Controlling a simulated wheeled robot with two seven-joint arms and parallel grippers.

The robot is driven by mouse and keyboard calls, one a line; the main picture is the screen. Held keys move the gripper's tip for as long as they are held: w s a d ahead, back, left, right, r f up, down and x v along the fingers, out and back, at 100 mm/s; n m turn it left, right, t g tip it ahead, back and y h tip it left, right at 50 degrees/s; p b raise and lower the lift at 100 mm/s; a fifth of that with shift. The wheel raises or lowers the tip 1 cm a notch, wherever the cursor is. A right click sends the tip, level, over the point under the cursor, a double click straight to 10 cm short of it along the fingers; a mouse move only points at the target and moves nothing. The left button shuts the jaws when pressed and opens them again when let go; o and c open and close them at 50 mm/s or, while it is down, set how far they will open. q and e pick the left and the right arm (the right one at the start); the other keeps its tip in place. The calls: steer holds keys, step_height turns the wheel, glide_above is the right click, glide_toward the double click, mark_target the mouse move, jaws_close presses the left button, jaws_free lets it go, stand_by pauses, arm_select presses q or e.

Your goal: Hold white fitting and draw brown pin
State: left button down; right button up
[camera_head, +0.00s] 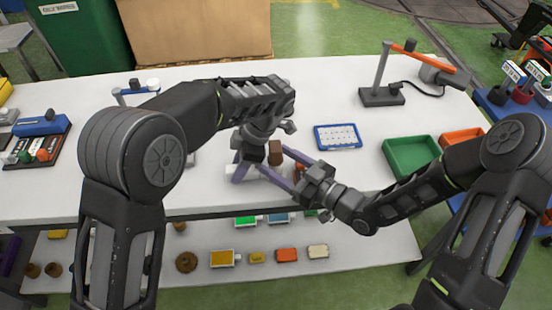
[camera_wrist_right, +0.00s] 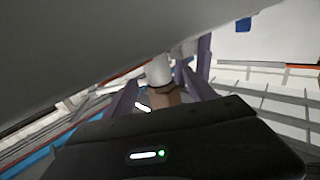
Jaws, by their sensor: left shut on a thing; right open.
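The white fitting (camera_head: 229,170) is on the table's front part, largely hidden by my grippers. My left gripper (camera_head: 249,170) reaches down from above and is shut on it. The brown pin (camera_head: 275,151) stands out at the fitting's right side. My right gripper (camera_head: 272,160) comes in from the right, open, with its purple fingers on either side of the pin; I cannot tell whether they touch it. In the right wrist view, the brown pin (camera_wrist_right: 166,97) shows between the two fingers, with a white rounded part of the fitting (camera_wrist_right: 158,71) beyond it.
A blue-framed tray (camera_head: 338,136) lies right of the grippers. A green bin (camera_head: 411,157) and an orange bin (camera_head: 462,137) stand farther right. A lamp (camera_head: 382,95) stands behind. Several coloured parts lie on the lower shelf (camera_head: 350,255). The table's back middle is clear.

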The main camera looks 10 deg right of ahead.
steer(key=shift+w+a, duration=0.5)
steer(key=shift+c, duration=0.4)
steer(key=shift+d, duration=0.1)
jaws_close()
steer(key=shift+c, duration=1.9)
jaws_free()
steer(key=shift+w, duration=0.1)
jaws_close()
steer(key=shift+r, duration=0.75)
